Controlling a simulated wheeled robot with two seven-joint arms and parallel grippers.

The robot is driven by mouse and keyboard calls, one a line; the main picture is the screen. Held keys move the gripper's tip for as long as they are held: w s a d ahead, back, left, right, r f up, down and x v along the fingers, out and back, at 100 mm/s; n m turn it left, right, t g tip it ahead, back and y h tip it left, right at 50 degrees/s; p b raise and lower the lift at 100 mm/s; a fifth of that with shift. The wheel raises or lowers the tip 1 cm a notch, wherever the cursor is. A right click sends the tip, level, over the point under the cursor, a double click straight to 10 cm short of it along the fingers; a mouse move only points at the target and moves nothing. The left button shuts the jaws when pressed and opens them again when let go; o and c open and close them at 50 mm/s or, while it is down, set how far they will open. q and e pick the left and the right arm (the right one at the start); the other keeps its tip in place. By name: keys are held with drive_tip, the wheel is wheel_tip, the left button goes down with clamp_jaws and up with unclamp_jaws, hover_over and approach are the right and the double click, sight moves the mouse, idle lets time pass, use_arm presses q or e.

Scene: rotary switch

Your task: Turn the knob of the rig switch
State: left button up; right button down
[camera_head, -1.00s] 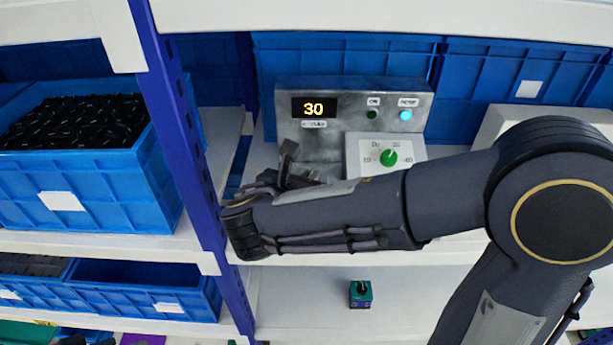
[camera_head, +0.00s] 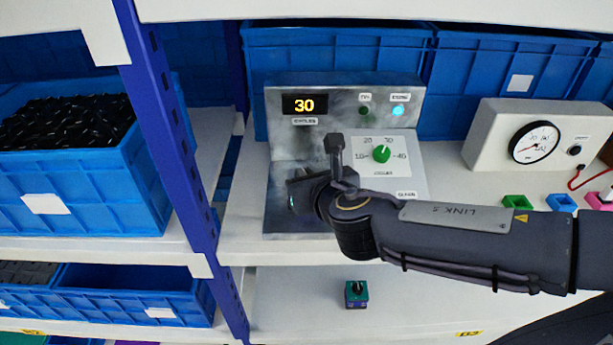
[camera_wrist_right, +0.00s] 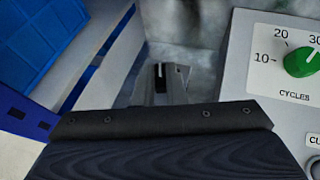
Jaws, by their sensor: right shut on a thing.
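The rig (camera_head: 290,145) is a grey metal box on the shelf. Its yellow display (camera_head: 304,105) reads 30, and a cyan lamp (camera_head: 398,111) is lit beside a dark green one. A white plate carries a green dial knob (camera_head: 381,153), which also shows in the right wrist view (camera_wrist_right: 302,62) with nothing touching it. My right gripper (camera_head: 302,190) is at the rig's lower left front. In the right wrist view its fingers (camera_wrist_right: 160,82) are shut on a small dark knob with a white mark (camera_wrist_right: 159,71). The knob's turn angle is hard to read. My left gripper is out of view.
A white gauge box (camera_head: 540,143) and small coloured trays (camera_head: 517,202) stand to the right. A blue upright (camera_head: 170,130) and a blue bin of black parts (camera_head: 80,185) are at left. A small green switch block (camera_head: 357,294) sits on the lower shelf.

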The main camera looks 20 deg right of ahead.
drive_tip(key=shift+a+n+y, duration=0.15)
drive_tip(key=shift+n+y, duration=0.25)
drive_tip(key=c, duration=1.3)
unclamp_jaws()
drive_tip(key=shift+s, duration=0.1)
drive_tip(key=shift+c, duration=0.2)
drive_tip(key=shift+s+r, duration=0.25)
drive_tip(key=shift+s, duration=0.05)
drive_tip(key=p+v, duration=0.3)
drive_tip(key=v, duration=0.4)
drive_tip(key=shift+f, duration=0.1)
